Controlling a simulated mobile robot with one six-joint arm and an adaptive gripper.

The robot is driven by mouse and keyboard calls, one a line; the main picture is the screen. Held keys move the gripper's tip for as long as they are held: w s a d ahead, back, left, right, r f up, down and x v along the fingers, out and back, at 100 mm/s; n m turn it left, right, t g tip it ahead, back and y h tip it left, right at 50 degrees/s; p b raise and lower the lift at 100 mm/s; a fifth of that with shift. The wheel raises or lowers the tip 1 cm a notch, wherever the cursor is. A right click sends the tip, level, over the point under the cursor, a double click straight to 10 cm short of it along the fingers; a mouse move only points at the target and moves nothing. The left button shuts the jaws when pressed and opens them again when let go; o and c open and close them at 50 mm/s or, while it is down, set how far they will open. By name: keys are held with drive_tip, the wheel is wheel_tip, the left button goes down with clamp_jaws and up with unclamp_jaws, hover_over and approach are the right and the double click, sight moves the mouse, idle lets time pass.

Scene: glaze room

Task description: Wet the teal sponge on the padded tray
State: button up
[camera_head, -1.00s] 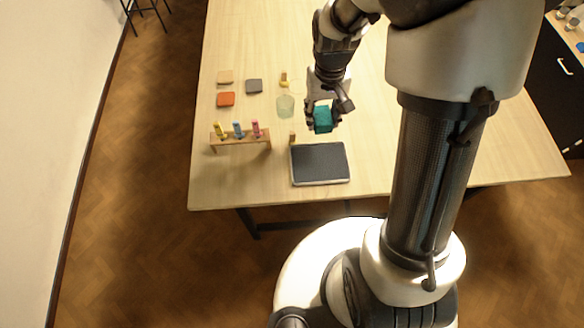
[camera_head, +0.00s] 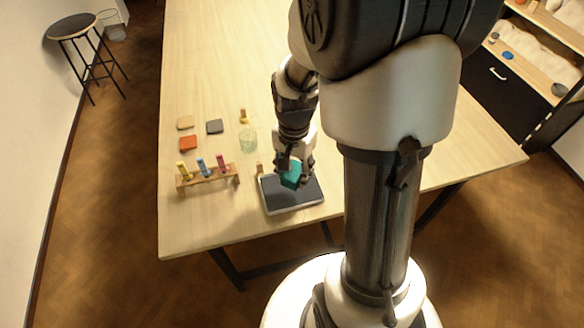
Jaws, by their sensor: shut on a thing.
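My gripper (camera_head: 291,170) is shut on the teal sponge (camera_head: 292,178). In the head view it holds the sponge over the padded tray (camera_head: 284,207), a dark flat pad with a light rim near the table's front edge. I cannot tell whether the sponge touches the pad. My gripper hides part of the sponge and the back of the tray.
A rack (camera_head: 207,180) with yellow, blue and pink tubes stands left of the tray. A clear greenish glass (camera_head: 248,140), a small bottle (camera_head: 260,169) and another small bottle (camera_head: 242,116) stand nearby. An orange tile (camera_head: 188,143), a grey tile (camera_head: 214,126) and a tan tile (camera_head: 185,122) lie at left.

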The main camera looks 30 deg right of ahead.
wheel_tip(320, 180, down, 6)
drive_tip(key=b, duration=0.5)
drive_tip(key=shift+a+f, duration=0.1)
drive_tip(key=shift+f, duration=0.15)
wheel_tip(320, 180, up, 5)
drive_tip(key=p, duration=0.4)
drive_tip(key=shift+f, duration=0.15)
drive_tip(key=shift+f+b, duration=2.25)
drive_tip(key=shift+f, duration=0.7)
drive_tip(key=shift+f, duration=0.25)
wheel_tip(320, 180, up, 7)
drive_tip(key=p, duration=0.5)
drive_tip(key=shift+r+p, duration=0.1)
drive_tip(key=shift+p, duration=0.25)
